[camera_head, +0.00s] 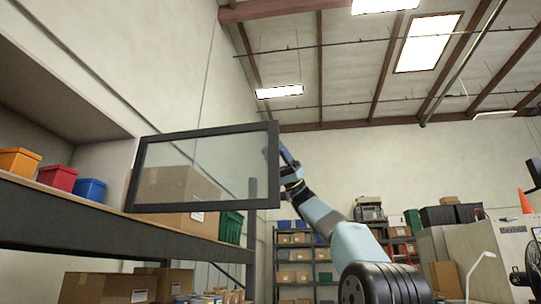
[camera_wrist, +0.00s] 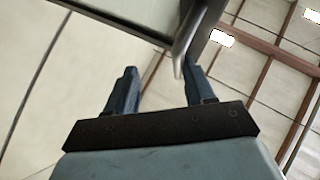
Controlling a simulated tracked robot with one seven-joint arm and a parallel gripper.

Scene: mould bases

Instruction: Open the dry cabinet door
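The cabinet door (camera_head: 205,132), a clear pane in a dark frame, stands out at an angle in the head view, its left edge beside a pale panel (camera_head: 100,165). I cannot tell how far it is swung. My gripper (camera_head: 276,155) is at the door's right edge, partly hidden behind the frame. In the wrist view the door frame (camera_wrist: 120,22) crosses the top. A curved metal handle (camera_wrist: 187,38) reaches down beside the right finger. My gripper (camera_wrist: 160,80) has its two fingers wide apart, and they do not close on the handle.
A dark-edged shelf (camera_head: 60,220) on the left carries yellow (camera_head: 19,161), red (camera_head: 57,178) and blue (camera_head: 90,190) bins. Boxes show behind the glass and below the shelf. A rack (camera_head: 303,262) stands at the back. The space above my arm looks clear.

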